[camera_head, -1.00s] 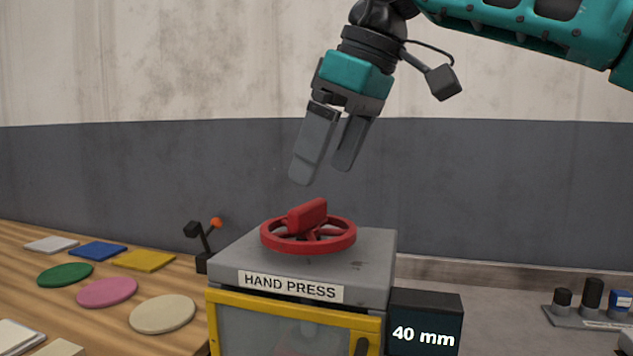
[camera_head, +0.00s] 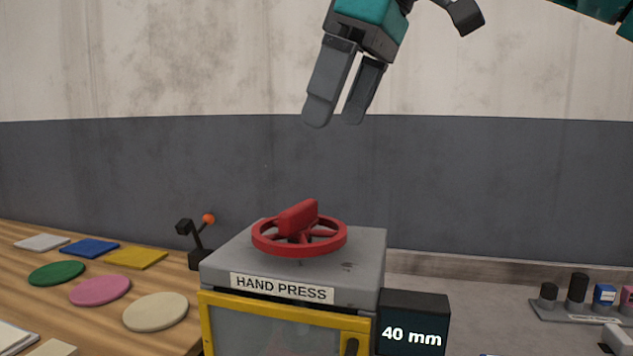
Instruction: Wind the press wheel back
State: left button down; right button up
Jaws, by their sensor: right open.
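The red press wheel (camera_head: 299,235) lies flat on top of the grey hand press (camera_head: 362,262), with a raised red grip bar across its middle. The press has a "HAND PRESS" label and a yellow-framed front window. A dark display (camera_head: 413,325) beside it reads "40 mm". My right gripper (camera_head: 335,122) is open and empty, pointing down, well above the wheel and slightly to its right. It does not touch the wheel. My left gripper is not in view.
A wooden table (camera_head: 40,308) at left holds several coloured discs and square plates. A small lever with an orange knob (camera_head: 208,219) stands behind the press at left. A rack with dark and coloured pieces (camera_head: 585,313) sits at right.

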aim_at(300, 228)
jog(key=k, duration=1)
